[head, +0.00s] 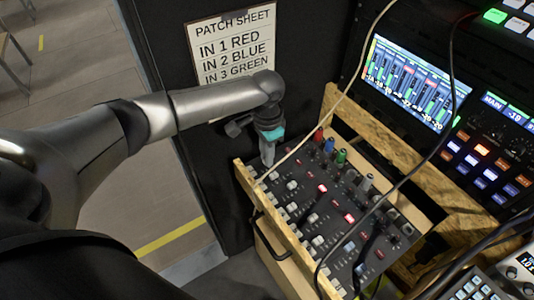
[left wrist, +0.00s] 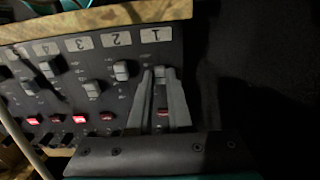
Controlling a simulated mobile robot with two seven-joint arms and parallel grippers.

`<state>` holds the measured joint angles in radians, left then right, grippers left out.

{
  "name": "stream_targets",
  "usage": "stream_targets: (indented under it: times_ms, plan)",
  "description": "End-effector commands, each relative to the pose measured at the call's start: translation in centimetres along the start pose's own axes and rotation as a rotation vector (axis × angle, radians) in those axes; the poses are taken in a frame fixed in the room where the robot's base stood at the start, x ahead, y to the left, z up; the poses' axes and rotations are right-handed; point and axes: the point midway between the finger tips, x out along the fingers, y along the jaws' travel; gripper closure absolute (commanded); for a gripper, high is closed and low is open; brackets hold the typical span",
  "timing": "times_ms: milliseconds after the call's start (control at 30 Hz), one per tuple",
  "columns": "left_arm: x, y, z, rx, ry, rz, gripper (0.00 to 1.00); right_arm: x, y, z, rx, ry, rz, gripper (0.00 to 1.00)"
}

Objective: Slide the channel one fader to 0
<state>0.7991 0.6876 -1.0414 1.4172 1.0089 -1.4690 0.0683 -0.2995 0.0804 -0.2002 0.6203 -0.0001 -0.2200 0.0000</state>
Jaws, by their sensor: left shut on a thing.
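My left gripper (head: 267,152) reaches down onto the near left corner of the mixer (head: 318,218). In the left wrist view its two fingers (left wrist: 159,84) are closed around the grey cap of the channel one fader (left wrist: 160,72), below the white label 1 (left wrist: 155,34). The cap shows between the fingertips, a short way from the label end of its slot. The fingers cover part of the slot and its scale marks, so the exact reading cannot be told. In the head view the gripper hides this fader. My right gripper is not in view.
The channel two fader (left wrist: 121,70) stands close beside the fingers. A wooden rail (head: 285,235) edges the mixer. Red, blue and green plugs (head: 330,145) stand at its back. A pale cable (head: 315,128) and dark cables cross over it. A patch sheet (head: 232,45) hangs behind.

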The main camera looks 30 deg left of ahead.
Motion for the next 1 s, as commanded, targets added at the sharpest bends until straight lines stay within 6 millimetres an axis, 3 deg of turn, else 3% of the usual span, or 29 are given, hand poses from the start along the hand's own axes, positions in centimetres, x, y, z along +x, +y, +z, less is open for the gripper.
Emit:
stream_targets:
  times_ms: [267,600,900,933,1000]
  plan:
    - [-0.1,0.0,-0.2,0.000,0.002,0.000,1.00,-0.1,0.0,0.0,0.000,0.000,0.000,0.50]
    - [-0.1,0.0,-2.3,-0.001,0.002,0.001,1.00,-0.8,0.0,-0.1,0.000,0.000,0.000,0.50]
    - [0.0,0.0,-2.4,0.000,0.002,0.001,1.00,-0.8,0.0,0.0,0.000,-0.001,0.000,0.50]
    - [0.0,0.0,-2.4,0.000,0.002,0.001,0.81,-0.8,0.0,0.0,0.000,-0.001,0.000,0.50]
    - [0.0,0.0,-2.4,0.000,0.002,0.001,0.73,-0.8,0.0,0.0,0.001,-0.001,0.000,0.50]
